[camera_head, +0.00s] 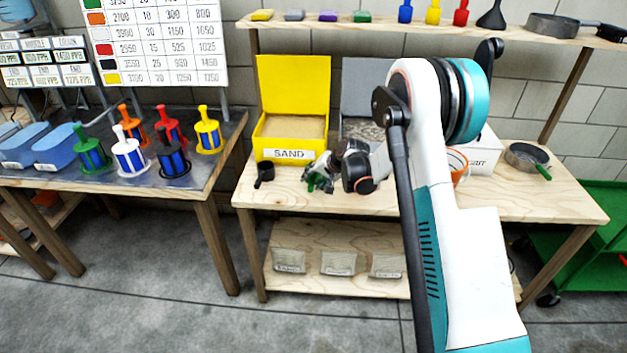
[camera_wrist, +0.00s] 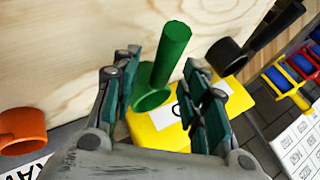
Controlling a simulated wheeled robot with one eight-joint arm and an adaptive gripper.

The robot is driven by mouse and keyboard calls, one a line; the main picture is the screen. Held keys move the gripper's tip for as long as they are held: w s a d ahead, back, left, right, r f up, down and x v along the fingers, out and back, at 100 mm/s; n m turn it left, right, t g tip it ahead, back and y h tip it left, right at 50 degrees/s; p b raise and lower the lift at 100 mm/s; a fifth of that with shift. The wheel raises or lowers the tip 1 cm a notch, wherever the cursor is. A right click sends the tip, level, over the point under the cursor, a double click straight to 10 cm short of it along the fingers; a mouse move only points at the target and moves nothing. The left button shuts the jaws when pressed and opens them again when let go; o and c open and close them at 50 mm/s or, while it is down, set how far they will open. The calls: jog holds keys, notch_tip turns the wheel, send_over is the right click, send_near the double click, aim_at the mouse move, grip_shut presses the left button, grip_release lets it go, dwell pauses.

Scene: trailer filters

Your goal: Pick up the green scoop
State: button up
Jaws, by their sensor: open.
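The green scoop (camera_wrist: 172,55) shows in the wrist view between the two fingers of my gripper (camera_wrist: 160,72). Its handle points up and its round cup (camera_wrist: 152,98) is nearer the palm. My gripper is open, with a gap visible on the handle's left and right sides. In the head view my gripper (camera_head: 320,171) is low over the middle table, in front of the yellow sand box (camera_head: 291,99). Only small green parts of the scoop (camera_head: 318,183) show there; the gripper hides most of it.
A black scoop (camera_head: 264,173) lies left of my gripper. An orange scoop (camera_wrist: 22,130) is at the wrist view's left edge. A grey box (camera_head: 365,85) stands beside the sand box. A pan (camera_head: 527,155) sits on the table's right. The table's front strip (camera_head: 380,205) is clear.

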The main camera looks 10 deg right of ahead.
jog(key=shift+x, duration=1.1)
grip_shut()
jog(key=shift+r, duration=0.15)
